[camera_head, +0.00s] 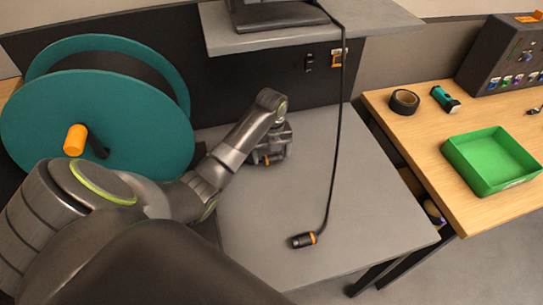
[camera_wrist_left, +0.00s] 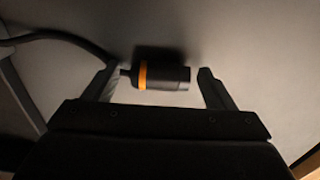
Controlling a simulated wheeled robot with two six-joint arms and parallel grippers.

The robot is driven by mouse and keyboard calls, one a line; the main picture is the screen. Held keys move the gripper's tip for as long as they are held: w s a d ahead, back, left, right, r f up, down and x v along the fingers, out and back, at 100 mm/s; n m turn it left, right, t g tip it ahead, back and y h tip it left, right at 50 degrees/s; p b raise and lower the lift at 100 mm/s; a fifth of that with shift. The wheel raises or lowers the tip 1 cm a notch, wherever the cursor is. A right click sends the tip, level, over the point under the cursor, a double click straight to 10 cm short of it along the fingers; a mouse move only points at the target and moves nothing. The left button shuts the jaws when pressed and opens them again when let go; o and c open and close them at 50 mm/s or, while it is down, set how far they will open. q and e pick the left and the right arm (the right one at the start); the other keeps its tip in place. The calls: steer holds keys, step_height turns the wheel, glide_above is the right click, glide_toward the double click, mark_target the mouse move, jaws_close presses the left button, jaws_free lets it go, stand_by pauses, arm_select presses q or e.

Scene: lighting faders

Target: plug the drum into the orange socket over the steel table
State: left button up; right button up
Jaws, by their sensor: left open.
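The teal cable drum (camera_head: 150,55) with an orange handle (camera_head: 75,139) stands at the left in the head view. The orange socket (camera_head: 337,51) is on the dark panel behind the steel table (camera_head: 300,195), beside a black one. My left gripper (camera_head: 268,160) is low over the table's back left part. In the left wrist view its open fingers (camera_wrist_left: 161,80) stand either side of a black plug (camera_wrist_left: 167,78) with an orange ring. The plug's cable runs left; its far end is hidden. My right gripper is not in view.
A black cable (camera_head: 338,120) hangs from the grey shelf (camera_head: 345,25) past the sockets to another orange-ringed connector (camera_head: 302,240) at the table's front. A wooden table (camera_head: 425,125) at right holds a green tray (camera_head: 491,181), tape (camera_head: 404,101) and a control box.

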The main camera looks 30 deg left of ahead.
arm_select(q)
steer(key=r, duration=0.2)
steer(key=r+b, duration=0.1)
steer(key=r, duration=0.1)
steer(key=shift+w+a+r, duration=0.2)
steer(key=shift+r, duration=0.15)
step_height(320, 180, up, 7)
steer(key=p, duration=0.6)
steer(key=shift+s+f, duration=0.1)
steer(key=shift+f, duration=0.05)
